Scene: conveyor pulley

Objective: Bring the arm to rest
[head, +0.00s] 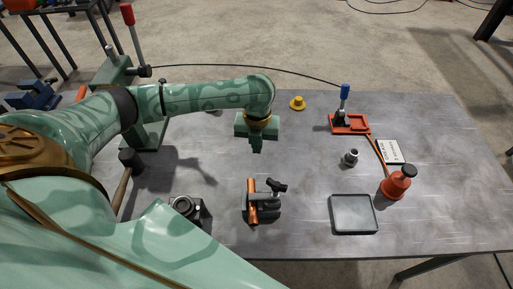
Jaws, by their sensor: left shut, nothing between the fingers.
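My left arm reaches in from the left over the grey table (295,150). Its left gripper (257,149) points down above the middle of the table, with the fingers closed and nothing held. It is apart from the things around it. My right gripper is out of the picture.
A clamp with a copper-coloured rod (252,201) stands below the gripper. A yellow knob (297,103), a red toggle clamp (350,122), an orange can (396,184), a small grey fitting (350,158) and a grey tray (354,214) stand to the right. A green press (150,130) stands left.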

